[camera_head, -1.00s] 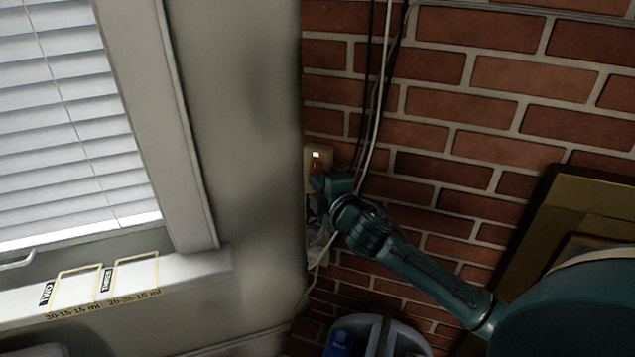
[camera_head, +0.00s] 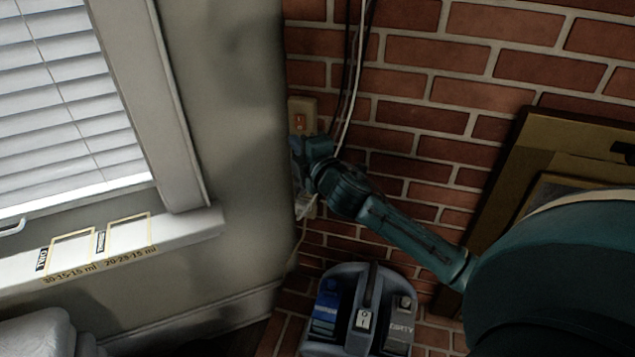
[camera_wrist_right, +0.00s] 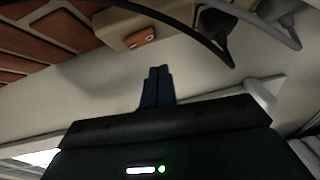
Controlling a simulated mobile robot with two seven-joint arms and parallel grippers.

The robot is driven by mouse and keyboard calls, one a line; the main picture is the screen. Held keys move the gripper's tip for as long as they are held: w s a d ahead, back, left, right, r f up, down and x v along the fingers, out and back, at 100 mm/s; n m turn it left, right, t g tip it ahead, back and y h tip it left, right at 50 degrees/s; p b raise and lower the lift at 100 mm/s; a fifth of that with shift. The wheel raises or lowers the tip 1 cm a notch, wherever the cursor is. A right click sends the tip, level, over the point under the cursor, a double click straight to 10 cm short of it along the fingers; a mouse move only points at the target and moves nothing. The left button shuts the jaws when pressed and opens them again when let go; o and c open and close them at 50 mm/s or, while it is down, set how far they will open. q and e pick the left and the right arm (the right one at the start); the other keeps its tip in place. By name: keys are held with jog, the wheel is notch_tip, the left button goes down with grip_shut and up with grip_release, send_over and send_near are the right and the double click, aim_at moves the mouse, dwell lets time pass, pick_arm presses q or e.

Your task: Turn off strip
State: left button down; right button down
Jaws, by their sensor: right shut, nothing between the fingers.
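The power strip (camera_head: 301,104) is a beige housing fixed upright in the corner by the brick wall, with an orange-red switch (camera_head: 299,121) near its top. The switch looks unlit. Its lower part is hidden behind my right gripper (camera_head: 298,148), which is just below the switch. In the right wrist view, the strip (camera_wrist_right: 118,22) and its switch (camera_wrist_right: 141,37) are at the top, with dark plugs beside them. The right gripper (camera_wrist_right: 157,72) is shut and empty, its fingertips apart from the switch in that picture. My left gripper is not in view.
Black and white cables (camera_head: 350,75) hang down the brick wall beside the strip. A framed panel (camera_head: 515,175) leans at the right. A window sill (camera_head: 190,235) lies at the left.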

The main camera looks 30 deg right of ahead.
pick_arm(q)
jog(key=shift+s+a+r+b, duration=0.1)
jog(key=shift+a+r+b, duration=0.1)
jog(key=shift+b, duration=0.1)
pick_arm(e)
jog(key=s+f, duration=0.1)
jog(key=s, duration=0.9)
jog(key=shift+a, duration=0.35)
